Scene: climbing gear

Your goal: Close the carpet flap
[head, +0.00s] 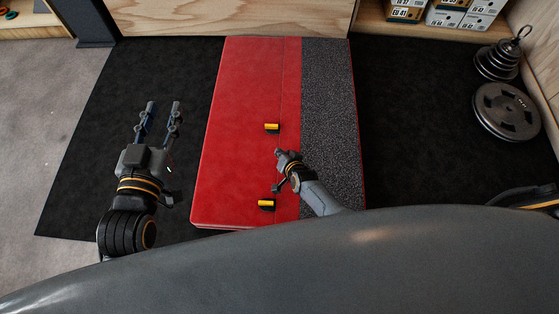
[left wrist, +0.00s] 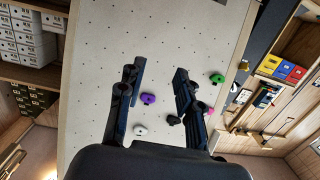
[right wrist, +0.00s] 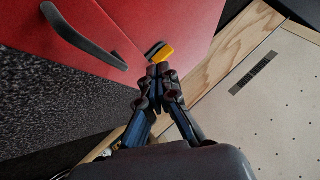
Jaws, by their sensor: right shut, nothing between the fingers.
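A red crash pad (head: 240,130) lies on the black floor mat. A speckled grey carpet strip (head: 328,110) runs along its right side, with a narrow red band (head: 290,85) between; I cannot tell which edge of the carpet flap is free. Two yellow-and-black buckles, an upper one (head: 272,128) and a lower one (head: 266,204), sit on the red surface. My right gripper (head: 278,152) is shut and empty over the red band, between the buckles; contact is unclear. In the right wrist view its fingertips (right wrist: 158,72) are near a yellow buckle (right wrist: 163,53). My left gripper (head: 163,106) is open and empty, left of the pad.
A black handle or strap (right wrist: 84,36) shows in the right wrist view. A wooden board (head: 230,18) stands behind the pad. Weight plates (head: 506,110) lie at the right and shoe boxes (head: 448,17) at the back right. The black mat (head: 80,150) is clear on the left.

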